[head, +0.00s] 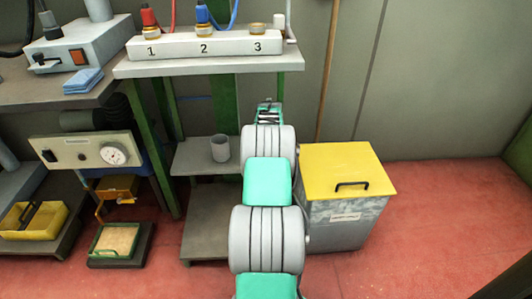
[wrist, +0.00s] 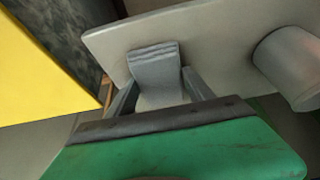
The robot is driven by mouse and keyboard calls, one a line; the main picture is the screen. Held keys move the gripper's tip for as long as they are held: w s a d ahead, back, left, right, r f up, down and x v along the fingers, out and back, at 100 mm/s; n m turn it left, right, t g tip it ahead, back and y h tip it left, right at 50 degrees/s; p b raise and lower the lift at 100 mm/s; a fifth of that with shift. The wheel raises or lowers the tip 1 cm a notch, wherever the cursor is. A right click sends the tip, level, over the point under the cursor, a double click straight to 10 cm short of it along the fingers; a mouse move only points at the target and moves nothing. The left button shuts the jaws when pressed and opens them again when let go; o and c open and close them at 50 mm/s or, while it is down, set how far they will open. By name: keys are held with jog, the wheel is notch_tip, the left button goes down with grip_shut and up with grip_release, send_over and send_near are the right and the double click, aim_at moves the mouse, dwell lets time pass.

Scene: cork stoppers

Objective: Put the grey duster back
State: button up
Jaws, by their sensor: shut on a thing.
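The grey duster (wrist: 154,66) is a small folded cloth between the fingers of my gripper (wrist: 158,82) in the wrist view. My gripper is shut on it. The duster shows against a grey shelf board (wrist: 215,28); I cannot tell whether it touches the board. In the head view my arm reaches away from me, and my gripper (head: 268,110) is mostly hidden behind my own links. The duster cannot be made out there.
A grey cup (head: 220,148) stands on the lower shelf (head: 190,158); it also shows in the wrist view (wrist: 291,66). A yellow-lidded bin (head: 346,170) stands right of my arm. Above is a white numbered rack (head: 205,46). A blue cloth (head: 83,81) lies on the left bench.

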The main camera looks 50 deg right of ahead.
jog(key=shift+f, duration=0.15)
jog(key=o, duration=1.4)
jog(key=shift+o, duration=0.2)
